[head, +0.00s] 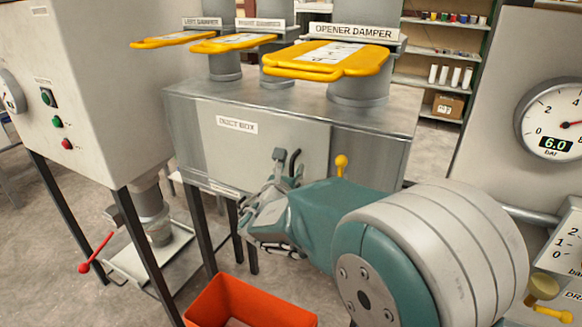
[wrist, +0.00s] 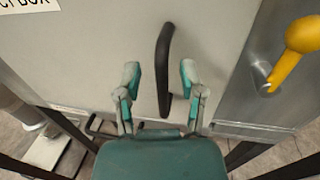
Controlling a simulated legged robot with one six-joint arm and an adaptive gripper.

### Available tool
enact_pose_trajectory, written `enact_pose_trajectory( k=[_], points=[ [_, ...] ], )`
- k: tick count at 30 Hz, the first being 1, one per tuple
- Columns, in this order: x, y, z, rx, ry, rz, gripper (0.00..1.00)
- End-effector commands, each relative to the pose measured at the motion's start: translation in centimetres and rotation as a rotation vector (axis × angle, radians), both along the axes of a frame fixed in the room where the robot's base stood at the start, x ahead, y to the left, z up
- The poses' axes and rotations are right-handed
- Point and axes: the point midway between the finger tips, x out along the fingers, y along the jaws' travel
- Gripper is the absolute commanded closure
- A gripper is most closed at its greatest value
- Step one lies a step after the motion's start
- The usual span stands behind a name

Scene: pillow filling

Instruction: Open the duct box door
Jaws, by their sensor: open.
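The duct box (head: 375,150) is a grey metal box on dark legs in the middle of the head view. Its flat door (head: 215,150) carries a "DUCT BOX" label and looks shut; it also fills much of the wrist view (wrist: 100,50). A black curved handle (wrist: 165,70) stands upright on the door. My gripper (wrist: 161,80) is open, with one finger on each side of the handle in the picture and no visible contact. In the head view, my gripper (head: 275,205) is in front of the door's lower right and partly hides it; the handle's top (head: 296,160) shows behind.
A yellow knob (wrist: 305,38) sits right of the door, also in the head view (head: 341,163). Yellow-handled dampers (head: 330,60) stand on top of the box. An orange bin (head: 245,300) is below. A control cabinet (head: 90,90) stands left, a pressure gauge (head: 550,118) right.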

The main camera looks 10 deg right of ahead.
Motion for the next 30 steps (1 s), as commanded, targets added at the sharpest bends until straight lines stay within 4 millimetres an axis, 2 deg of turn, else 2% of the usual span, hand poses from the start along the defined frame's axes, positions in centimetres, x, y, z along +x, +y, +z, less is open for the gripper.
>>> enact_pose_trajectory(
  k=[4,11,12,15,25,30],
  points=[
    [0.8,-0.3,-0.1,-0.001,0.0,0.0,0.49],
    [0.9,-0.4,0.0,0.0,0.0,0.0,0.49],
    [0.9,-0.4,0.0,0.0,0.0,0.0,0.58],
    [0.9,-0.4,0.0,0.0,0.0,0.0,1.0],
    [0.8,0.0,0.0,0.001,0.0,0.001,1.0],
    [0.3,1.4,0.0,0.001,-0.001,-0.009,1.0]
  ],
)
